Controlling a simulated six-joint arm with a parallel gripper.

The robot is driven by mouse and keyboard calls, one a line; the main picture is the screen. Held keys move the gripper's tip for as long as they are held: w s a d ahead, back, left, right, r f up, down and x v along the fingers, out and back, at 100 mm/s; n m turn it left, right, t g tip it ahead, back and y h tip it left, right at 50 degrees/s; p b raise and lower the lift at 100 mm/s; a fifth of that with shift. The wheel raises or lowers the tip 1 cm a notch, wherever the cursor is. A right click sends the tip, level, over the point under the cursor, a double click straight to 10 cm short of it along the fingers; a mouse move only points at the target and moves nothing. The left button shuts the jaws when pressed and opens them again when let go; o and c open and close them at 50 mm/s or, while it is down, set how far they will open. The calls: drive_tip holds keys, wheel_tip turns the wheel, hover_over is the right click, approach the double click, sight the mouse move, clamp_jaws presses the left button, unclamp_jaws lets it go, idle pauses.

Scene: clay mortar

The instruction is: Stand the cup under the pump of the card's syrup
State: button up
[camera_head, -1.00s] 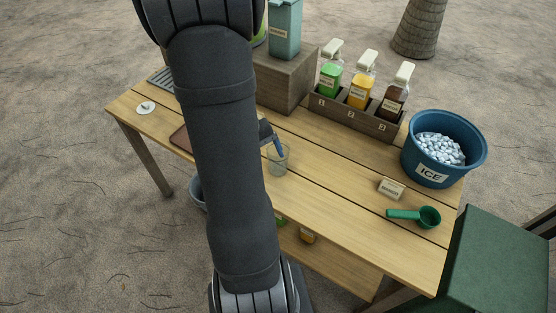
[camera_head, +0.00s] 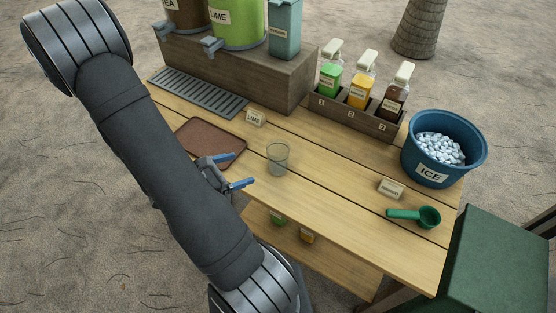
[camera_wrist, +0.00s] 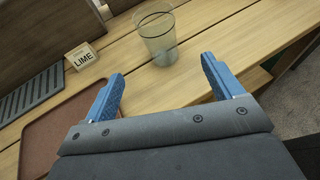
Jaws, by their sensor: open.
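The clear empty-looking cup (camera_head: 278,160) stands upright on the table, right of the brown tray; it also shows in the wrist view (camera_wrist: 157,38). My gripper (camera_head: 228,171) is open and empty, left of the cup and apart from it. In the wrist view the cup is beyond the blue fingertips (camera_wrist: 162,70). A rack (camera_head: 352,118) numbered 1, 2, 3 holds pump bottles of green syrup (camera_head: 330,82), yellow-orange syrup (camera_head: 361,94) and dark brown syrup (camera_head: 394,106). One card (camera_head: 255,118) reads LIME. Another card (camera_head: 391,188) near the scoop is too small to read.
Brown tray (camera_head: 205,142), drip grate (camera_head: 200,92) and dispensers, one lime (camera_head: 237,22), are at left and back. Ice bucket (camera_head: 428,172) and green scoop (camera_head: 428,216) are at right. The table between cup and rack is clear.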

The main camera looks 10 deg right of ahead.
sight(270, 160)
drive_tip(key=x, duration=1)
drive_tip(key=shift+x, duration=3.05)
drive_tip(key=shift+w, duration=0.1)
drive_tip(key=shift+c, duration=0.5)
drive_tip(key=c, duration=1.1)
drive_tip(key=shift+o, duration=0.2)
drive_tip(key=shift+r, duration=0.1)
